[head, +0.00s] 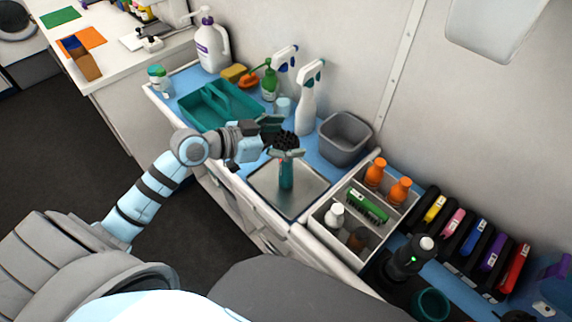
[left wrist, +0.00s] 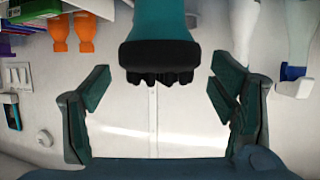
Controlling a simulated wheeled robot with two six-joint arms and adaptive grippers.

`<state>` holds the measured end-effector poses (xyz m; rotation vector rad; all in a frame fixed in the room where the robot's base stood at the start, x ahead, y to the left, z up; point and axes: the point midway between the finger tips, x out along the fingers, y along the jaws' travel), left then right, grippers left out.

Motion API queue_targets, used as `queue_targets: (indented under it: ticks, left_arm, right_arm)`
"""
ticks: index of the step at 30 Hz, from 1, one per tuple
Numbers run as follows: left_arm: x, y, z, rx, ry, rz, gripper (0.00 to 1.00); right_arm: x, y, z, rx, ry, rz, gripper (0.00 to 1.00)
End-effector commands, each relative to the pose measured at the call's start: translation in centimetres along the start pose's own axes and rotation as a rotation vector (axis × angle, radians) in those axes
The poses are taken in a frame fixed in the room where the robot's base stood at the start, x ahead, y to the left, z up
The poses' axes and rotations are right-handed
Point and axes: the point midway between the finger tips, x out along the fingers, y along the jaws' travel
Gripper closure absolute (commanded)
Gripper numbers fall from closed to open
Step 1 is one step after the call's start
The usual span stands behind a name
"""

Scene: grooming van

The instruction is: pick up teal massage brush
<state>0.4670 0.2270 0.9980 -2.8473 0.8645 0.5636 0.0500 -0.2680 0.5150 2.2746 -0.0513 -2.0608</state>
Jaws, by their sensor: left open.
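The teal massage brush (head: 286,172) has a teal handle and a black bristle head. It looks upright, bristles up, over the square steel tray (head: 262,187); I cannot tell what its lower end rests on. My left gripper (head: 279,140) is at the bristle head, with its dark fingers spread. In the left wrist view, which is upside down, the brush (left wrist: 158,25) comes in from the top between the open fingers of the left gripper (left wrist: 158,92). Gaps show on both sides of the head. My right gripper is not in view.
A teal caddy (head: 205,118) stands left of the gripper. White spray bottles (head: 306,105) and a grey bin (head: 343,140) stand close behind. Open floor (head: 60,150) lies left.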

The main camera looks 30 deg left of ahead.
Motion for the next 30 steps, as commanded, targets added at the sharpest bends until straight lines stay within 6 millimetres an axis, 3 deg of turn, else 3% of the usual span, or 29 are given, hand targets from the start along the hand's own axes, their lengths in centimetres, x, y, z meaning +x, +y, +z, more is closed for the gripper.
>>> queue_targets:
  ticks: [8,22,30]
  left_arm:
    - [0.62,0.03,0.03,0.001,-0.002,0.001,0.25]
    - [0.58,0.02,0.07,0.0,-0.002,0.001,1.0]
    - [0.57,0.0,0.03,0.002,-0.002,0.0,1.0]
  right_arm:
    - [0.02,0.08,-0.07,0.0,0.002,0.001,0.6]
    - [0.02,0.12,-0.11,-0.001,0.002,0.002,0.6]
    - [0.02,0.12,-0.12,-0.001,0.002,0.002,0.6]
